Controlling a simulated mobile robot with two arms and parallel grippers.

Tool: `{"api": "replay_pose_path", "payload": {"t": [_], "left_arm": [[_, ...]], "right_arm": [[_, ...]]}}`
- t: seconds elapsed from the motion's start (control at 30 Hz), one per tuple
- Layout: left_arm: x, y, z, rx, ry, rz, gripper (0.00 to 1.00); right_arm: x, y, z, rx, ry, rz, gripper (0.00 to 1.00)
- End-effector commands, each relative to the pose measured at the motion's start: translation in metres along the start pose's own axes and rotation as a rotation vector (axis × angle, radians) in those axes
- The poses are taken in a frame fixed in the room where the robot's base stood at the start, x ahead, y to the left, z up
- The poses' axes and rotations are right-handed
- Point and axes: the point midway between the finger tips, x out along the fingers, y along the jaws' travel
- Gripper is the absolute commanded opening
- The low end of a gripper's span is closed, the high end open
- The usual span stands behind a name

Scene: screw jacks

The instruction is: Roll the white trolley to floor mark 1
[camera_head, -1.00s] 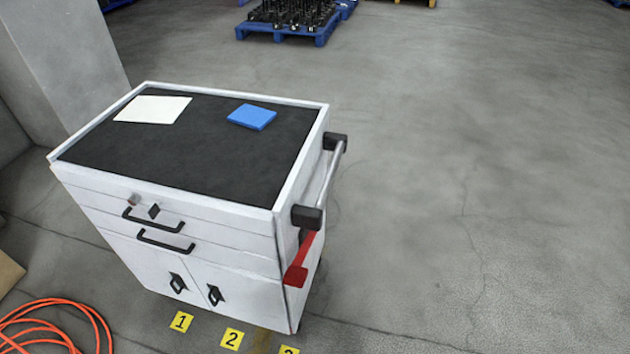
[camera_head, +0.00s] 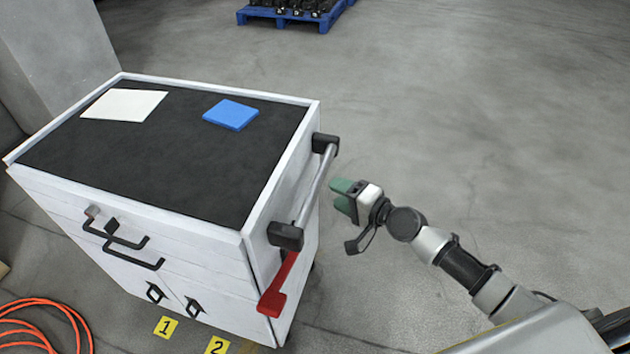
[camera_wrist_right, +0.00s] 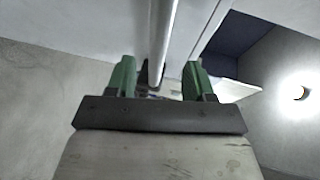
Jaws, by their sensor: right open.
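The white trolley (camera_head: 215,255) stands at the left in the head view, with a dark mat (camera_head: 150,150) on top. Its silver side handle (camera_head: 316,186) runs between two black brackets on its right side. A red lever (camera_head: 277,288) sits below the handle. Floor mark 1 (camera_head: 166,327) is a yellow tag in front of the trolley. My right gripper (camera_head: 343,195) is open just right of the handle. In the right wrist view, the handle bar (camera_wrist_right: 160,45) shows between the green fingers (camera_wrist_right: 157,80), apart from both. My left gripper is out of view.
Floor mark 2 (camera_head: 216,346) lies right of mark 1. An orange hose (camera_head: 40,325) is coiled on the floor at lower left. A grey pillar (camera_head: 62,45) stands behind the trolley. A blue pallet (camera_head: 300,18) is far back. Floor to the right is clear.

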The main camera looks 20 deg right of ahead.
Motion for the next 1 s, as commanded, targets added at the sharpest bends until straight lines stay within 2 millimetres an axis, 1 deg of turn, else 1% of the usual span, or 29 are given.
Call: {"api": "replay_pose_path", "payload": {"t": [0.03, 0.1, 0.2, 0.33, 0.5, 0.77, 0.87, 1.0], "left_arm": [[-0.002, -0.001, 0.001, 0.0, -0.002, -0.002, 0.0], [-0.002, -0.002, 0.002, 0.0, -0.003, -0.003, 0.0], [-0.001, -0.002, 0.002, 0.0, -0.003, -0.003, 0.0], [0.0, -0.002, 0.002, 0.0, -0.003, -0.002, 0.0], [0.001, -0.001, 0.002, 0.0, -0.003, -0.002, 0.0], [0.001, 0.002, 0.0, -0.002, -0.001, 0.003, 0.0], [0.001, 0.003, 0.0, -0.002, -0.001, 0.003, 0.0], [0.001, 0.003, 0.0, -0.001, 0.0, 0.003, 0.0]], "right_arm": [[0.012, -0.002, 0.0, 0.001, 0.001, -0.003, 0.53], [0.026, -0.001, 0.0, 0.0, 0.0, -0.002, 0.53], [0.043, 0.0, 0.0, 0.0, 0.001, -0.001, 0.53], [0.061, 0.001, -0.001, -0.002, 0.001, 0.0, 0.53], [0.071, 0.001, 0.0, -0.002, 0.0, 0.001, 0.53], [0.072, 0.001, 0.0, -0.003, 0.0, 0.002, 0.53], [0.072, 0.001, 0.0, -0.003, 0.0, 0.002, 0.4], [0.072, 0.001, 0.0, -0.003, 0.001, 0.002, 0.19]]}}
